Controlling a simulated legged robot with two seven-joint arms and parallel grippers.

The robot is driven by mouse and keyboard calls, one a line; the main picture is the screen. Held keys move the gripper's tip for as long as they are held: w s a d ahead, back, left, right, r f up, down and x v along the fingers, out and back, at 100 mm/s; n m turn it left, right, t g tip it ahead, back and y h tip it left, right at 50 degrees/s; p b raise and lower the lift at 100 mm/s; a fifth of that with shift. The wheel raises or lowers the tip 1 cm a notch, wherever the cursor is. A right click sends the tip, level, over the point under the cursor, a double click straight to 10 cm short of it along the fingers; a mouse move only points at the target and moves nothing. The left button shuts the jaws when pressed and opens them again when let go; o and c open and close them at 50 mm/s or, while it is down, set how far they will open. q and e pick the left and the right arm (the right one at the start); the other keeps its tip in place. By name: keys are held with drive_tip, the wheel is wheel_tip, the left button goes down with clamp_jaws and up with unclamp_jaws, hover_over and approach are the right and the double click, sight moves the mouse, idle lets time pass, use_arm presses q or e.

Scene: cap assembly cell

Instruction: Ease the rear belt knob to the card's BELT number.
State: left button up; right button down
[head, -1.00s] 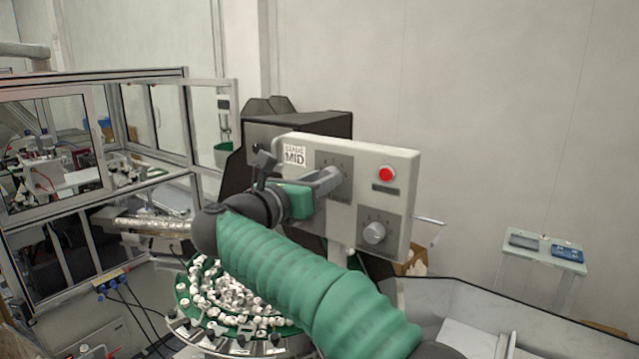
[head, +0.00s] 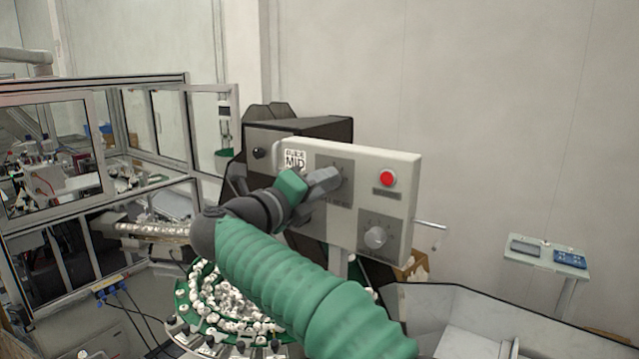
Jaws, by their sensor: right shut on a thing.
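A pale control panel (head: 362,158) faces me in the middle of the view. My right gripper (head: 334,178) is at the dark upper-left dial plate (head: 345,197) and is shut on the knob there, which its fingers mostly hide. A second, silver knob (head: 375,237) sits uncovered on the lower-right dial plate. The lettering by both dials is too small to read. A white card (head: 295,159) at the panel's upper left shows "MID" under a smaller blurred line; I can read no belt number on it. My left gripper is out of view.
A red button (head: 387,178) is on the panel's upper right. A green-rimmed bowl of white caps (head: 222,300) lies below. A framed glass enclosure (head: 95,150) stands left. A small stand (head: 545,251) is at the right, and a pale trough (head: 470,310) at the lower right.

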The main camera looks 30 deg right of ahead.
drive_tip(key=n+p, duration=0.1)
drive_tip(key=n, duration=0.2)
drive_tip(key=shift+f, duration=0.2)
drive_tip(key=shift+n, duration=0.4)
drive_tip(key=c, duration=1.1)
unclamp_jaws()
drive_tip(key=shift+w+d, duration=0.1)
drive_tip(key=shift+o, duration=0.7)
drive_tip(key=shift+w+d, duration=0.1)
drive_tip(key=shift+d, duration=0.1)
